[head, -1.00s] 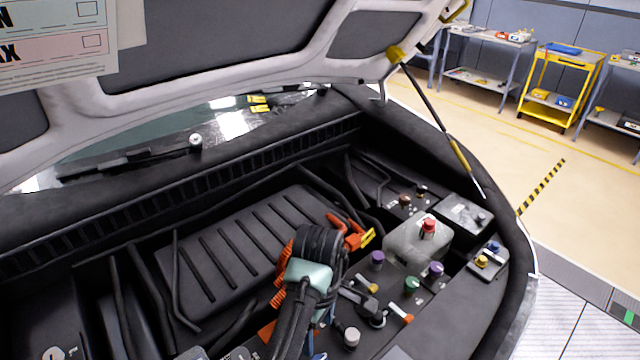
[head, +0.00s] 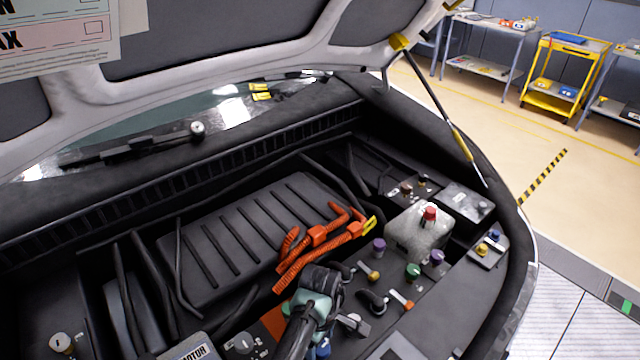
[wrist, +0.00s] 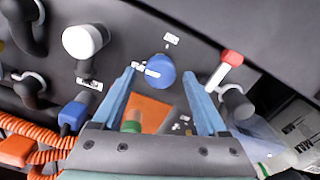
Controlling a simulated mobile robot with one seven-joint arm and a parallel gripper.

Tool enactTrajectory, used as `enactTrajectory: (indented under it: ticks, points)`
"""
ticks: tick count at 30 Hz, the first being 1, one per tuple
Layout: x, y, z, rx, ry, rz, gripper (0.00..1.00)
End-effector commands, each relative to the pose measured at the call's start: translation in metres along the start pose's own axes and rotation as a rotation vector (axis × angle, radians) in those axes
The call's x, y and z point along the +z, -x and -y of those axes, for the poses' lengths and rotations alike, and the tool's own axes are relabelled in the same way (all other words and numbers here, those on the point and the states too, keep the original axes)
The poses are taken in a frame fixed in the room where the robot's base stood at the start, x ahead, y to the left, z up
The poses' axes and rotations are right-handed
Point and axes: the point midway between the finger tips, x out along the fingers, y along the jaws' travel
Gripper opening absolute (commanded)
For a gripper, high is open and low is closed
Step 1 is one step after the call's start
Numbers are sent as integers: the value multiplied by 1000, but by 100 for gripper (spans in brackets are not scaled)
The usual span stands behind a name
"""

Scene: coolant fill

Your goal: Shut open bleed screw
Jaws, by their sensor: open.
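A round blue knob (wrist: 160,72) with a white pointer bar shows in the wrist view, between and just beyond the tips of my gripper (wrist: 158,80). The blue fingers are spread apart with nothing held. I see no clear contact with the knob. No readable label tells me which fitting is the bleed screw. A red-tipped lever (wrist: 230,60) is right of the knob and a white cap (wrist: 84,40) is left of it. In the head view my wrist covers much of this area near the bottom centre.
A translucent tank (head: 415,235) with a red cap (head: 430,214) stands at the right of the bay. Purple caps (head: 379,245), a green cap (head: 413,271) and small levers (head: 400,300) crowd nearby. Orange cables (head: 310,255) lie behind my wrist. The raised hood (head: 220,40) hangs above.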

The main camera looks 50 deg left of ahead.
Motion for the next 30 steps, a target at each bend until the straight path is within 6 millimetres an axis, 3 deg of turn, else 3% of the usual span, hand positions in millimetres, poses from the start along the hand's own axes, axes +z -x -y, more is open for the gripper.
enactTrajectory:
  ticks: [2,15,30]
  points:
    - [0,0,0,0,0,0,76]
    - [0,0,0,0,0,0,0]
    - [1,1,0,-2,-120,1,0]
